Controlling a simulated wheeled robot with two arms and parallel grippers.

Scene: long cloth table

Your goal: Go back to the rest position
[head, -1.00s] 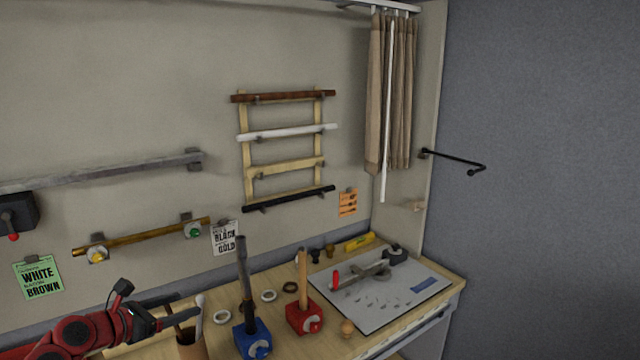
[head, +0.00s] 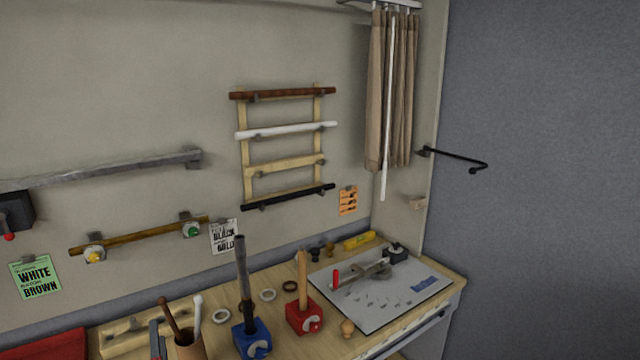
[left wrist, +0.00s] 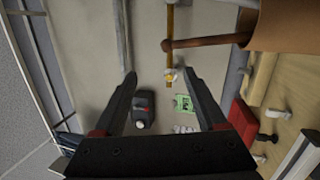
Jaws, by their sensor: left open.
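My left gripper (left wrist: 158,78) shows in the left wrist view with its two dark fingers spread wide. Nothing is between the fingers. It faces the wall panel, with the black switch box (left wrist: 144,108) and the green card (left wrist: 183,103) seen beyond the fingers. In the head view I cannot clearly make out the left gripper; the red arm seen there earlier is out of its place. My right gripper is in neither current view.
A brown cup (head: 190,348) holding sticks stands at the table's front left; it also shows close by in the left wrist view (left wrist: 292,25). Blue (head: 252,340) and red (head: 304,317) blocks hold upright rods. A grey board (head: 380,310) lies at right.

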